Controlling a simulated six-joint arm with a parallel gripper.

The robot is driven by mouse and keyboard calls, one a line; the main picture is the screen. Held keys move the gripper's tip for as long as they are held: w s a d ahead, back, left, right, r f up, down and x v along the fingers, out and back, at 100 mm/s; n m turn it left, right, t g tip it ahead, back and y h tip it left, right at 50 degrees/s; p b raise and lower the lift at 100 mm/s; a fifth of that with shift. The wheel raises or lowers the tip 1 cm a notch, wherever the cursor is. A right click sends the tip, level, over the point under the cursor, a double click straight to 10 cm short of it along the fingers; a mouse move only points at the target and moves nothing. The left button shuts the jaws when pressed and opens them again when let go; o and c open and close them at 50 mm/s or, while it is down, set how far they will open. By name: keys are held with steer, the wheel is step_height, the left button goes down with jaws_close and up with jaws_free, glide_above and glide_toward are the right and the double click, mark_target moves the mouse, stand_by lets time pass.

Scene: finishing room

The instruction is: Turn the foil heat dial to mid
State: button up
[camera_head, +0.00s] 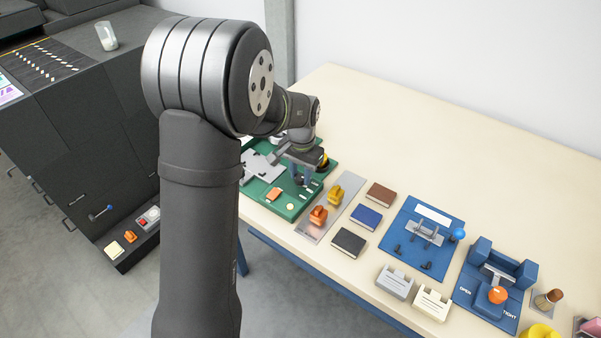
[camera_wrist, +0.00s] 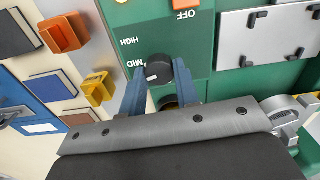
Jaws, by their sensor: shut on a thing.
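The foil heat dial (camera_wrist: 158,69) is a black round knob on a green panel (camera_wrist: 220,112), seen in the wrist view. White words OFF, HIGH and MID are printed around it. A white mark on the dial sits at its lower left, on the side of MID; its exact alignment is hard to tell. My gripper (camera_wrist: 160,67) has its two blue fingers on either side of the dial, shut on it. In the head view my gripper (camera_head: 303,170) is down at the green panel (camera_head: 306,206), and the dial is hidden there.
An orange switch (camera_head: 273,195) and a grey plate (camera_head: 262,167) are on the green panel. Orange and yellow blocks (camera_head: 318,216) (camera_head: 335,195) stand on a grey strip beside it. Small books (camera_head: 367,216) and blue fixtures (camera_head: 428,232) lie further right. The table's back is clear.

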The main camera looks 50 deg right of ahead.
mark_target(301, 177)
steer(key=shift+m, duration=1.1)
steer(key=o, duration=1)
steer(key=shift+c, duration=0.2)
steer(key=shift+r, duration=0.1)
step_height(301, 177, up, 17)
steer(key=shift+s+r, duration=0.15)
